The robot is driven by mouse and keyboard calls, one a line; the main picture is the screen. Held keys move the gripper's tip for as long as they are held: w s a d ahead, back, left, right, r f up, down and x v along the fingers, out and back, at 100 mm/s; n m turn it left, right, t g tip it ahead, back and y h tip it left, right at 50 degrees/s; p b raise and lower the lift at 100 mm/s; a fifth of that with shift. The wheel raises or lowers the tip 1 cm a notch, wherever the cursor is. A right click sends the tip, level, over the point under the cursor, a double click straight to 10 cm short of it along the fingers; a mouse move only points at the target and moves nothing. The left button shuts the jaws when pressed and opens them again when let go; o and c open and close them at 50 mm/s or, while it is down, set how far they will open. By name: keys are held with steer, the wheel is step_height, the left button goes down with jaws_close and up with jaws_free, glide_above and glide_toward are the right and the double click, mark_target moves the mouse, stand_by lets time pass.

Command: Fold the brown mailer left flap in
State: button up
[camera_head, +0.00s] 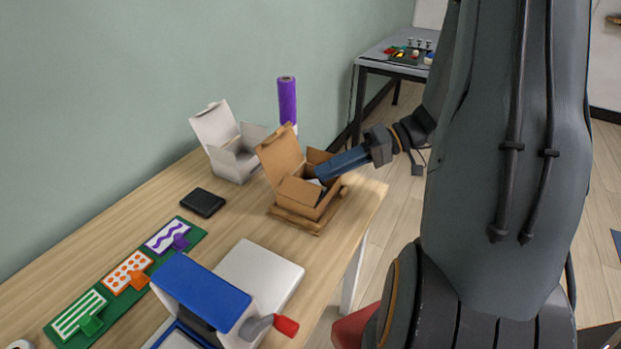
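The brown mailer (323,197) stands on a wooden tray (297,223) near the right edge of the table. Its lid (281,152) stands up, tilted back. A brown flap or panel (298,191) shows at its near left side, and another (318,155) at its far side behind my gripper. Something pale (315,182) shows inside, mostly hidden. My gripper (319,172) reaches in from the right with its long blue fingers at the mailer's opening. I cannot tell whether the fingers touch a flap or whether they are apart.
A white open box (236,160) stands behind and left of the mailer, with a purple roll (287,100) beyond. A black flat item (202,202), a green board with stamps (188,228) and a blue-and-white press (262,273) with a red-tipped lever lie nearer. Bare table surrounds the tray.

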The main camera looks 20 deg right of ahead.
mark_target(300, 190)
steer(key=shift+p+x, duration=0.3)
steer(key=shift+x, duration=2.2)
jaws_close()
